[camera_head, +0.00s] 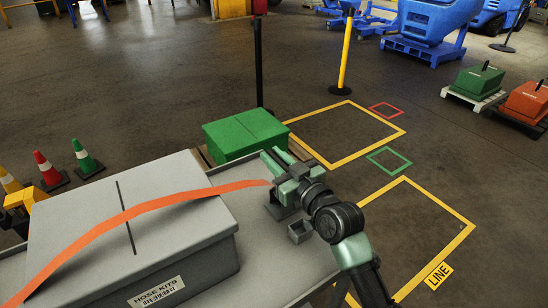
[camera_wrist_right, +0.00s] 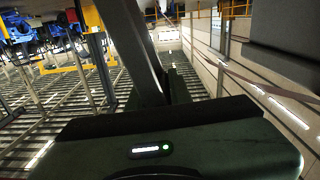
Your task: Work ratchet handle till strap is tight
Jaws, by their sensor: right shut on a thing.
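An orange strap (camera_head: 125,217) runs over a grey lidded box (camera_head: 75,195) labelled HOSE KITS. It bows in an arch from the lower left to the right and looks loose over the lid. Its right end reaches the ratchet (camera_head: 283,200) at the edge of the grey deck (camera_head: 262,255), mostly hidden by my right gripper (camera_head: 285,176). That gripper is shut on the ratchet handle, which is itself hard to make out. In the right wrist view a dark bar (camera_wrist_right: 133,45) rises above the gripper's dark body. My left gripper is not in view.
A small grey open holder (camera_head: 300,231) is on the deck beside my right wrist. A green box (camera_head: 243,133) stands behind the deck. Traffic cones (camera_head: 84,158) stand at left. Yellow-outlined floor areas (camera_head: 345,130) at right are empty; green and orange weights (camera_head: 478,81) sit beyond.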

